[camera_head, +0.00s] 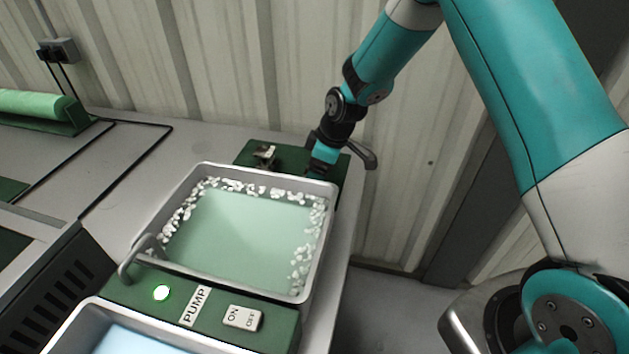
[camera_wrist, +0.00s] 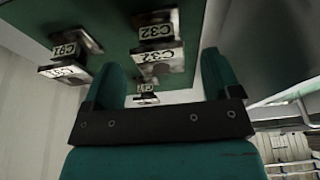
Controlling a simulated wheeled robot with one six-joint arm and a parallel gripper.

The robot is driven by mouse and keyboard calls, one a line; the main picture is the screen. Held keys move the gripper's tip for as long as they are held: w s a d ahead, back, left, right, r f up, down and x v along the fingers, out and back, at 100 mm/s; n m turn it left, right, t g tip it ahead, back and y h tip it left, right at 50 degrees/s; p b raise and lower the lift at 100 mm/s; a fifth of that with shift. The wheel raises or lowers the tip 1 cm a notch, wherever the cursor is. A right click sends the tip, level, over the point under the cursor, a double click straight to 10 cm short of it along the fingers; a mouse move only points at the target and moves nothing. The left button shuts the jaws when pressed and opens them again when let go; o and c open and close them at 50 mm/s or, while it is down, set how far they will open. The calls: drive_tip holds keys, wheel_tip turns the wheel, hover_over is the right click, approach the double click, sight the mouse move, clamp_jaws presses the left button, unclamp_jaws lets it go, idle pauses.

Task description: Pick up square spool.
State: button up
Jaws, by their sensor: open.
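Several small metal pieces with printed labels stand on a dark green panel in the wrist view. One pair, reading C32 (camera_wrist: 158,55), lies between my fingers in the picture; another labelled pair (camera_wrist: 68,72) is left of them. I cannot tell which piece, if any, is the square spool. One small metal piece (camera_head: 265,152) also shows on the green panel (camera_head: 245,160) behind the basin in the head view. My gripper (camera_wrist: 162,62) is open, with its teal fingers apart and nothing clearly held. In the head view my gripper (camera_head: 322,160) is low over the panel's right part, partly hidden by the basin rim.
A metal basin (camera_head: 320,225) with green liquid and white foam stands in front of the panel. A PUMP control strip (camera_head: 195,305) with a lit green light and a switch lies nearer. A corrugated wall (camera_head: 200,80) rises close behind. Grey bench top is free at left.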

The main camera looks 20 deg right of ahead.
drive_tip(key=x, duration=0.5)
drive_tip(key=shift+a, duration=0.1)
drive_tip(key=c, duration=1.1)
